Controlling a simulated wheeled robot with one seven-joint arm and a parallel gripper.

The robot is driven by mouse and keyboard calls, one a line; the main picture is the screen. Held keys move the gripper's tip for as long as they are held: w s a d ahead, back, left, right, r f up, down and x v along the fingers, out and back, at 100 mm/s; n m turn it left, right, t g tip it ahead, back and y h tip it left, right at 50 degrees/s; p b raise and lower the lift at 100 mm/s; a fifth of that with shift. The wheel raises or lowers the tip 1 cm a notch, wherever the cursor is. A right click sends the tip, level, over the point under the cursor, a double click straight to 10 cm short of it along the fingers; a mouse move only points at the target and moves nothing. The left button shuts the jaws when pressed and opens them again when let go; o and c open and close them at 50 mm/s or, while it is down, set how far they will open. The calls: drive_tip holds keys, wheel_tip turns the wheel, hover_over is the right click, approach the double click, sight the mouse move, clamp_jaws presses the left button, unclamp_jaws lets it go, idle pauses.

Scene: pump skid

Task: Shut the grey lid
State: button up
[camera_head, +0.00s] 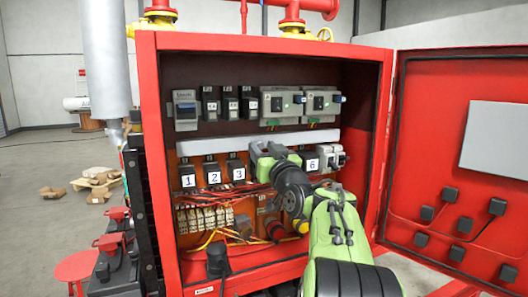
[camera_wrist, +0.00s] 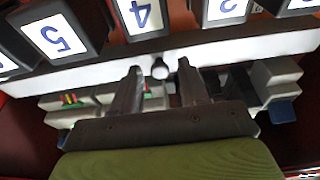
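My gripper (camera_wrist: 160,66) is open in the wrist view. Its two dark fingers are apart, with a small white round knob visible between their tips and the black module labelled 4 (camera_wrist: 142,14) just beyond. I cannot tell whether the fingers touch anything. In the head view my gripper (camera_head: 273,152) is inside the red cabinet, right of module 3, hiding the modules there. I cannot tell for sure which part is the grey lid. A grey-fronted unit (camera_head: 186,109) sits at the upper left of the cabinet. Two light grey units (camera_head: 281,104) sit at the upper right.
The red cabinet (camera_head: 148,120) stands open, its door (camera_head: 430,110) swung to the right. A white duct strip (camera_head: 225,144) runs between the module rows. Wires and terminals (camera_head: 205,217) lie below. Outside, a red stool (camera_head: 76,267) and a grey pipe (camera_head: 106,60) stand left.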

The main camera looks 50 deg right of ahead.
drive_tip(key=b+v, duration=0.4)
drive_tip(key=v, duration=1.1)
drive_tip(key=shift+s+a+f, duration=0.15)
drive_tip(key=shift+s+a, duration=0.05)
drive_tip(key=shift+s, duration=0.15)
